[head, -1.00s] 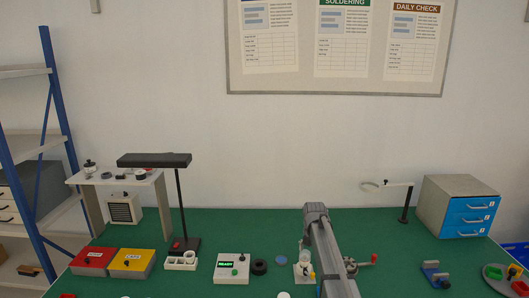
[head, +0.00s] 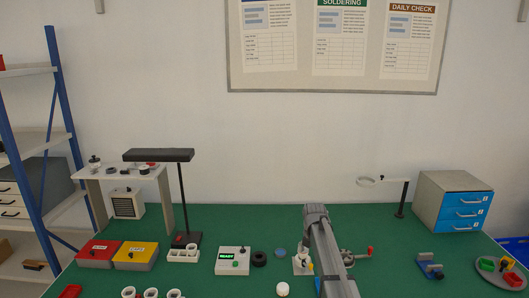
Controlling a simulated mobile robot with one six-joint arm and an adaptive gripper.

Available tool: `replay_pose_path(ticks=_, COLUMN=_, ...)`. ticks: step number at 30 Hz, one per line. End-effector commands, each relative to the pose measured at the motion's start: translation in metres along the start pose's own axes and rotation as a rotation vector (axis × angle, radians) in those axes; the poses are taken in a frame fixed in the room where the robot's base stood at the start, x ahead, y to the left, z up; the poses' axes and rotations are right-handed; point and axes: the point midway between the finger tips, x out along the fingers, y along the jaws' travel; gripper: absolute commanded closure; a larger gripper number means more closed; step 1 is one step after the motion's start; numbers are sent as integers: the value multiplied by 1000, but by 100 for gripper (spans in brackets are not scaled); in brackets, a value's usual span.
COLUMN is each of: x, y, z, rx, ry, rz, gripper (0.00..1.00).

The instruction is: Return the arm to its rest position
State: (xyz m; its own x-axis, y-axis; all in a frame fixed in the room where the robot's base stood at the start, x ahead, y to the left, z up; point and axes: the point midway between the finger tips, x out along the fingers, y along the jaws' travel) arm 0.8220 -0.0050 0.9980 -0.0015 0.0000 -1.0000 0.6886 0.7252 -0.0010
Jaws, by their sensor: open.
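My arm (head: 328,255) rises from the bottom edge right of centre in the head view, its grey links standing over the green bench. My gripper cannot be made out; the end of the arm is hidden or out of frame. A small pale fixture (head: 302,262) with a yellow part stands just left of the arm, partly covered by it. A control box (head: 232,261) with a lit green READY display stands further left.
The green bench (head: 390,225) is clear at the back centre. A lamp (head: 158,155), red box (head: 98,254) and yellow box (head: 136,256) stand left. A ring stand (head: 403,195), blue drawers (head: 465,210) and round tray (head: 500,274) stand right.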

Motion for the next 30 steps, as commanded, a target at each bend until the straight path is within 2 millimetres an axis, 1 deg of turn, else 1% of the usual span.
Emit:
replay_pose_path(ticks=8, x=6, y=-12, z=-14, rx=133, ry=0, rz=0, gripper=0)
replay_pose_path(ticks=14, x=12, y=-26, z=-29, rx=288, ry=0, rz=0, gripper=0)
replay_pose_path(ticks=17, x=18, y=-36, z=-40, rx=406, ry=0, rz=0, gripper=0)
replay_pose_path(ticks=30, x=40, y=-86, z=-94, rx=1017, ry=0, rz=0, gripper=0)
